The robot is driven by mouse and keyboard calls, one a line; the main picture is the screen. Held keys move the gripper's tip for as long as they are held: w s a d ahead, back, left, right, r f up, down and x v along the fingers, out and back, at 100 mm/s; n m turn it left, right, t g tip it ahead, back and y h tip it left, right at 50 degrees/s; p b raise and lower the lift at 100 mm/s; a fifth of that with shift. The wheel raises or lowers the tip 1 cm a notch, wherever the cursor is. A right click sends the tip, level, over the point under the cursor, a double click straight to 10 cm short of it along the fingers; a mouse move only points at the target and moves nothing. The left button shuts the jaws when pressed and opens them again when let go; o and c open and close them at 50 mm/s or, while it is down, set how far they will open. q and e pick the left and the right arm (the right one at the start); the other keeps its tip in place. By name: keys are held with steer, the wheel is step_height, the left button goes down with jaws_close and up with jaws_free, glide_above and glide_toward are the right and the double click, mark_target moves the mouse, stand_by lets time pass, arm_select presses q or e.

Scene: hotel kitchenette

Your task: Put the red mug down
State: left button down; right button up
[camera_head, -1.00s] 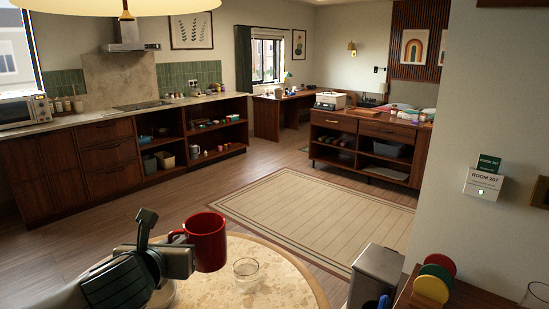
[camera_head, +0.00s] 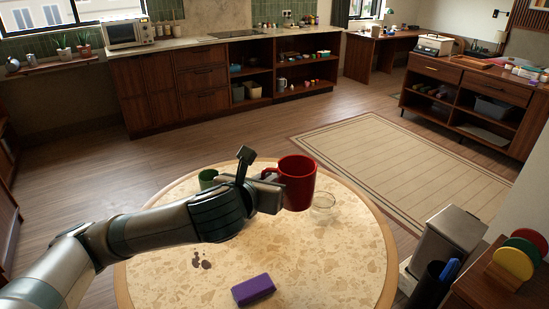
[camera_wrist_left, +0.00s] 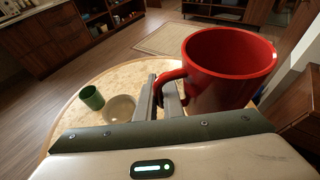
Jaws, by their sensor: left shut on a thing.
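The red mug (camera_head: 297,183) is upright, held by its handle in my left gripper (camera_head: 270,181), over the far part of the round speckled table (camera_head: 330,262). In the left wrist view the red mug (camera_wrist_left: 228,68) stands to the right of the fingers, which are shut on its handle (camera_wrist_left: 169,88). It looks raised off the table; the gap under it is hard to judge. My left arm hides part of the tabletop. My right gripper is not in view.
A clear glass dish (camera_head: 323,203) is just right of the mug. A green cup (camera_head: 208,179) is at the far left, with a pale bowl (camera_wrist_left: 120,108) near it. The table's right front is clear.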

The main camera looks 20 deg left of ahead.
arm_select(q)
steer(key=s+f, duration=0.4)
steer(key=f, duration=0.3)
steer(key=s+f, duration=0.3)
steer(key=f, duration=0.4)
steer(key=shift+s+a+f, duration=0.3)
steer(key=shift+s+a, duration=0.05)
steer(key=shift+a, duration=0.1)
steer(key=shift+a, duration=0.1)
